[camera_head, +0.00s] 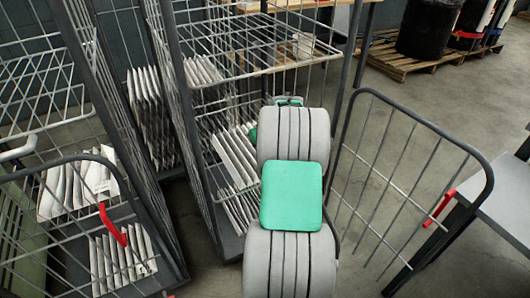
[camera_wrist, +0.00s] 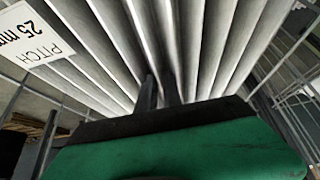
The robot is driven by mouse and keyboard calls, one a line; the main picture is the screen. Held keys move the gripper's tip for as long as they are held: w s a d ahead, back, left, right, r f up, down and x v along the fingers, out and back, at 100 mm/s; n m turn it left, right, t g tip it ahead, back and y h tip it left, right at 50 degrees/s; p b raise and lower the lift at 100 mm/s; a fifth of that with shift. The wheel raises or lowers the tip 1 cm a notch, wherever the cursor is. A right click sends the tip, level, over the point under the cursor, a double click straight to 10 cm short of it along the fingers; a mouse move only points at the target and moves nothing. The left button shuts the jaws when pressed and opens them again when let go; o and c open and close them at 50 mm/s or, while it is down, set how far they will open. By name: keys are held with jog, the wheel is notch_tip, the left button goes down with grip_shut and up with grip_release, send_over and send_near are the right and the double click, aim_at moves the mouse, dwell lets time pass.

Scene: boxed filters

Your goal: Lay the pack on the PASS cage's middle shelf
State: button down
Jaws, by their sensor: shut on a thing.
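A grey-white pleated pack (camera_wrist: 190,50) fills the upper part of the wrist view, with a white label reading "PITCH 25 mm". The dark fingers of my gripper (camera_wrist: 159,92) are shut on its pleats. In the head view my own arm hides the gripper. The middle wire cage (camera_head: 268,66) stands open in front of my arm, which reaches into it below its upper wire shelf. White pleated packs (camera_head: 236,160) show inside it, left of my arm; I cannot tell whether one is the held pack. No PASS sign is readable.
An open barred gate (camera_head: 400,190) with a red handle stands right of my arm. Another cage (camera_head: 60,170) with several packs is at the left. A grey table (camera_head: 500,205) is at the right edge. Pallets (camera_head: 410,55) with black drums stand behind.

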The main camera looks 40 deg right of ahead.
jog(key=w, duration=0.2)
jog(key=w+d, duration=0.1)
jog(key=w, duration=0.2)
jog(key=w+d, duration=0.1)
jog(key=w, duration=0.2)
jog(key=shift+d, duration=0.15)
notch_tip(320, 180, down, 2)
jog(key=shift+f+b, duration=0.25)
jog(key=shift+b, duration=0.35)
jog(key=shift+f, duration=0.45)
jog(key=shift+f+b, duration=0.25)
jog(key=shift+b, duration=0.05)
jog(key=c, duration=1.8)
grip_release()
jog(key=shift+r+p, duration=1.45)
jog(key=shift+r, duration=0.85)
